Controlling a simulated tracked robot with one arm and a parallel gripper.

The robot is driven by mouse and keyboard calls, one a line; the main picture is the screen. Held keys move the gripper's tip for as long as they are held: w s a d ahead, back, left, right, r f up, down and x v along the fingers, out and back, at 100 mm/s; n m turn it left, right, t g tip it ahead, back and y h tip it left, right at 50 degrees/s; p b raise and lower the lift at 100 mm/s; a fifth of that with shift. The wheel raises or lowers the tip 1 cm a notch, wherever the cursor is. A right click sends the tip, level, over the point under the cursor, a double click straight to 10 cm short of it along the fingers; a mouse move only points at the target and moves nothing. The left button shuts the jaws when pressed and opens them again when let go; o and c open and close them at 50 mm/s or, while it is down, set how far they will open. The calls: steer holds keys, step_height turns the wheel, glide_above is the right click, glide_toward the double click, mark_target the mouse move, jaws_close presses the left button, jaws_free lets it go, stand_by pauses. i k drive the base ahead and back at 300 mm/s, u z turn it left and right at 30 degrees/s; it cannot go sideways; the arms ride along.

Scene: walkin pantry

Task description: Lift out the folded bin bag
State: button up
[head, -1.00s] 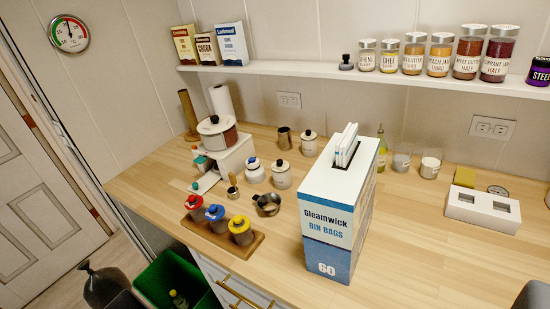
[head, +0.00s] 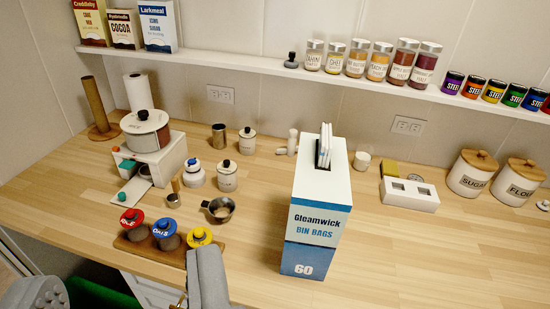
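The bin bag box (head: 318,222), white and blue and marked Gleamwick BIN BAGS 60, stands upright on the wooden counter near the middle. The folded bin bag (head: 325,143) shows as thin white folded edges standing up out of the dark slot in the box top. More than one folded piece seems to stand there; their lower parts are hidden inside the box. Grey parts of my own arm show at the bottom left, well left of the box, and nothing touches the bag.
Three colour-lidded jars on a board (head: 168,255) and a small metal pot (head: 219,209) stand left of the box. A white block with two openings (head: 410,194) and the sugar canister (head: 470,174) stand right. A shelf (head: 270,60) with jars runs above. Counter front right is clear.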

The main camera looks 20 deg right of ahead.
mark_target(325, 139)
steer(key=u, duration=0.1)
steer(key=i, duration=1)
steer(key=z, duration=0.05)
